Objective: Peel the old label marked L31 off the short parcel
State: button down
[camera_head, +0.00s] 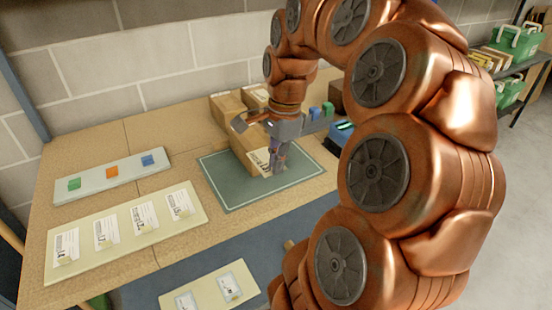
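A brown cardboard parcel (243,148) stands on the green mat (222,192) at the back of the wooden table. A white label with dark print (258,161) is on its front face. The print is too small to read as L31. My gripper (275,165) points down at the right end of this label, very close to it or touching it. The fingers are small and partly merge with the parcel behind, so I cannot tell whether they are shut or grip the label's edge.
More cardboard boxes (225,104) stand behind the parcel by the block wall. A pale board (110,262) with several labels lies left, below a strip (94,186) with green, orange and blue blocks. Another label card (190,290) is in front. A blue bin (338,138) stands right of the mat.

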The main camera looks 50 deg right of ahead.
jog(key=shift+r+p, duration=0.35)
jog(key=shift+r, duration=1.05)
jog(key=shift+s, duration=0.1)
